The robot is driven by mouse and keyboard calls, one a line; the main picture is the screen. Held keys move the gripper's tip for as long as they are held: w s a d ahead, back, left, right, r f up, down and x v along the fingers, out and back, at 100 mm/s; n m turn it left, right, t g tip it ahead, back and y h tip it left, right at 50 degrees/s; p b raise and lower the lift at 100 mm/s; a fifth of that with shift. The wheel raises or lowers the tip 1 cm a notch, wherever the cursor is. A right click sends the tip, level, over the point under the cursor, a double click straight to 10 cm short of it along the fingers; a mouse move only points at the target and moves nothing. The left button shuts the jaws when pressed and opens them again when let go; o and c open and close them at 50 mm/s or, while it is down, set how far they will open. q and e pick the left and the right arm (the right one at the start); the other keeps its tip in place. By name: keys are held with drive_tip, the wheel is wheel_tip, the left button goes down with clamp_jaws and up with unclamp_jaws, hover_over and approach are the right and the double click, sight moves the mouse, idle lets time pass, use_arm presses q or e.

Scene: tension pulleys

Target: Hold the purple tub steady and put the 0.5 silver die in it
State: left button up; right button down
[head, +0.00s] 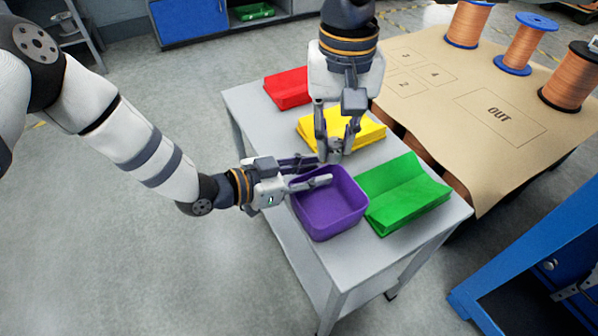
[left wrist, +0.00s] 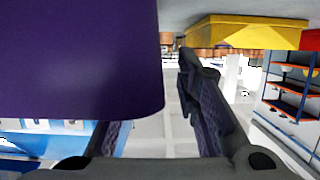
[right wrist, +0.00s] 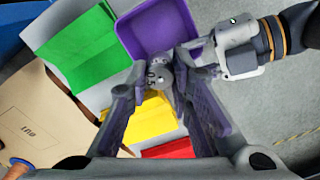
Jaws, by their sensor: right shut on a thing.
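The purple tub (head: 335,226) stands near the front of the grey table and looks empty. It fills the upper left of the left wrist view (left wrist: 75,60). My left gripper (head: 326,170) is at the tub's back left corner, fingers apart, one reaching over the rim; the wall hides part of one finger in the left wrist view. The silver die (right wrist: 158,73), marked 0.5, is between the fingertips of my right gripper (right wrist: 160,78), which is shut on it. In the head view my right gripper (head: 335,152) points down just behind the tub's back rim, close to the left fingers.
A green bin (head: 405,193) stands right of the tub, with a yellow bin (head: 365,130) and a red bin (head: 287,88) behind. A brown board (head: 470,85) marked OUT, with copper spools (head: 522,46), is at right. The floor at left is clear.

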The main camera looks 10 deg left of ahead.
use_arm(q)
clamp_jaws()
use_arm(e)
drive_tip(key=shift+f, duration=0.1)
drive_tip(key=shift+f, duration=5.85)
drive_tip(key=c, duration=1.4)
unclamp_jaws()
drive_tip(key=shift+o, duration=0.2)
